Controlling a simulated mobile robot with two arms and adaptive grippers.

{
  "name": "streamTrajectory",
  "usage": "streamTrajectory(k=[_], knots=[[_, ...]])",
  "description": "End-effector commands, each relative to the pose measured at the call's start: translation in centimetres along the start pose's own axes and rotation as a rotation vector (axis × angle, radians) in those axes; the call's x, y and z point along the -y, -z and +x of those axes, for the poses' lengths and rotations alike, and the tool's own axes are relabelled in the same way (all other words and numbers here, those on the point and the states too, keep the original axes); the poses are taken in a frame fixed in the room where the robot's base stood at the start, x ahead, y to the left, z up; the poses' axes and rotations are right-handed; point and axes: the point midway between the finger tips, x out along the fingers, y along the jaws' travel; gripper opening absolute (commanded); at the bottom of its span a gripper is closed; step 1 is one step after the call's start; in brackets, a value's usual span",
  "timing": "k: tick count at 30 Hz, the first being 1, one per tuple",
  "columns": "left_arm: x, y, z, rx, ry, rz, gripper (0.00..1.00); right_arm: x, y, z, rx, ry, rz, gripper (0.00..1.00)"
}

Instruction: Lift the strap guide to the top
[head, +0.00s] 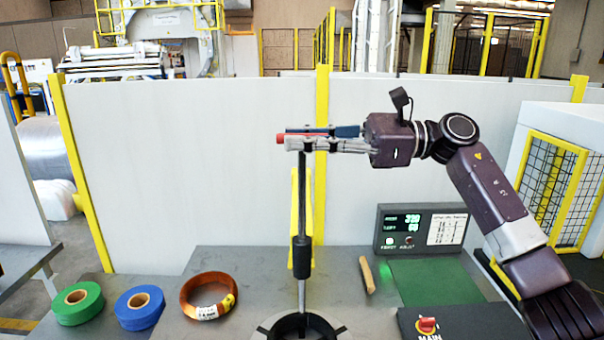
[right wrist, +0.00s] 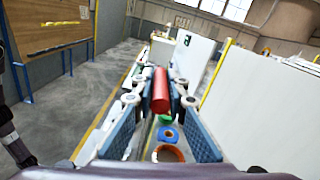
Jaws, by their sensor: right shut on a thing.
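The strap guide's red grip (head: 281,139) sticks out to the left at the upper end of a thin dark upright rod (head: 302,200). My right gripper (head: 300,139) is shut on this red grip, with its fingers level and pointing left. In the right wrist view the red grip (right wrist: 161,90) sits between the two blue-sided fingers (right wrist: 160,105). A black block (head: 301,255) sits on the rod lower down. The rod rises from a round black base (head: 303,328), cut off by the bottom edge. The fingers partly hide the joint between grip and rod. My left gripper is out of view.
Green (head: 77,302) and blue (head: 139,307) tape rolls and a copper-coloured coil (head: 208,295) lie on the table's left side. A wooden stick (head: 366,275), a display box (head: 421,229) and a green mat (head: 435,283) are at right. A white partition (head: 190,170) stands behind.

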Motion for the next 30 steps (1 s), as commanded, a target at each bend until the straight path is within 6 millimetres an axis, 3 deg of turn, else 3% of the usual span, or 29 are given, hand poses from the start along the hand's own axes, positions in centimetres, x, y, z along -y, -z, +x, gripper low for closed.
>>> streamTrajectory(k=[1, 7, 23, 24, 27, 30], knots=[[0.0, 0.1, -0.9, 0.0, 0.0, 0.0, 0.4, 0.3, -1.9, 0.0, 0.006, 0.001, -0.005, 0.0], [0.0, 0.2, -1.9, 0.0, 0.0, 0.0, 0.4, 0.9, -4.6, 0.0, 0.005, 0.001, -0.004, 0.0], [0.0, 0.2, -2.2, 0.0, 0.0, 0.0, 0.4, 1.2, -5.8, -0.1, 0.01, 0.005, -0.006, 0.0], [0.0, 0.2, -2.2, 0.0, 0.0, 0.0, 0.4, 1.2, -5.8, -0.1, 0.011, 0.005, -0.006, 0.17], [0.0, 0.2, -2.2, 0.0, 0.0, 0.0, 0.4, 1.1, -5.7, -0.1, 0.008, 0.004, -0.004, 0.28], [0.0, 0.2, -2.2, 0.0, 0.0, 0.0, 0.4, 1.1, -5.5, -0.1, 0.006, 0.003, -0.003, 0.3]])
